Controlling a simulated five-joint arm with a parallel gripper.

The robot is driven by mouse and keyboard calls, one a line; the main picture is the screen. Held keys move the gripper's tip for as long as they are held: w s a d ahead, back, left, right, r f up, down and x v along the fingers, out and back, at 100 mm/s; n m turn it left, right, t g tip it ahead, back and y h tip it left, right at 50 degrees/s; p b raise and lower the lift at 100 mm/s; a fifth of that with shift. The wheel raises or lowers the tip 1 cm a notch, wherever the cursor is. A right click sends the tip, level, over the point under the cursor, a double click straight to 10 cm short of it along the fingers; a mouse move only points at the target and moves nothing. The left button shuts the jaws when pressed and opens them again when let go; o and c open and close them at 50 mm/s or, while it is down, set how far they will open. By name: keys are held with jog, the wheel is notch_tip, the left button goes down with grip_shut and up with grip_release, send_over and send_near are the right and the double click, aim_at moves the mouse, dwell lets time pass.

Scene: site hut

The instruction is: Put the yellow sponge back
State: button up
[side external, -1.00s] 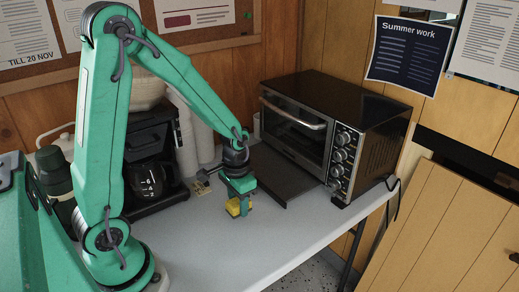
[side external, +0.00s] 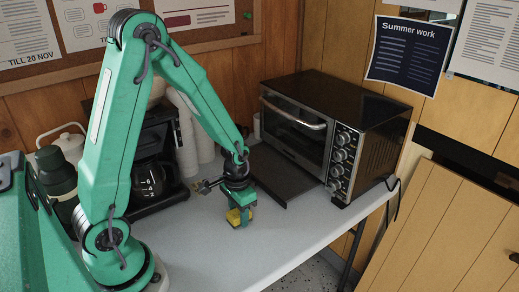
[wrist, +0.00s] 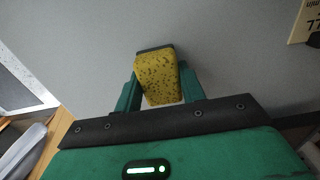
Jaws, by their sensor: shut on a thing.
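The yellow sponge (wrist: 158,80) is held between the two fingers of my gripper (wrist: 163,92) in the wrist view. It has dark speckles and a dark layer along its far edge. In the side view the sponge (side external: 235,217) shows under my gripper (side external: 240,212), low over the pale table. I cannot tell whether the sponge touches the table top.
A toaster oven (side external: 335,130) stands on the table (side external: 270,230) behind and right, with a dark flat tray (side external: 275,177) before it. A coffee maker (side external: 155,160), stacked cups (side external: 200,135) and a dark green flask (side external: 55,175) stand left. The front table area is clear.

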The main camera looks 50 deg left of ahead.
jog(key=shift+f, duration=0.15)
jog(key=o, duration=0.9)
jog(key=shift+o, duration=0.2)
notch_tip(320, 180, up, 12)
dwell(0.3)
jog(key=shift+r, duration=0.2)
dwell(0.3)
jog(key=s+d+r+t, duration=0.4)
jog(key=s+r, duration=0.5)
jog(key=r, duration=0.3)
jog(key=shift+s+t, duration=0.25)
jog(key=shift+t, duration=0.55)
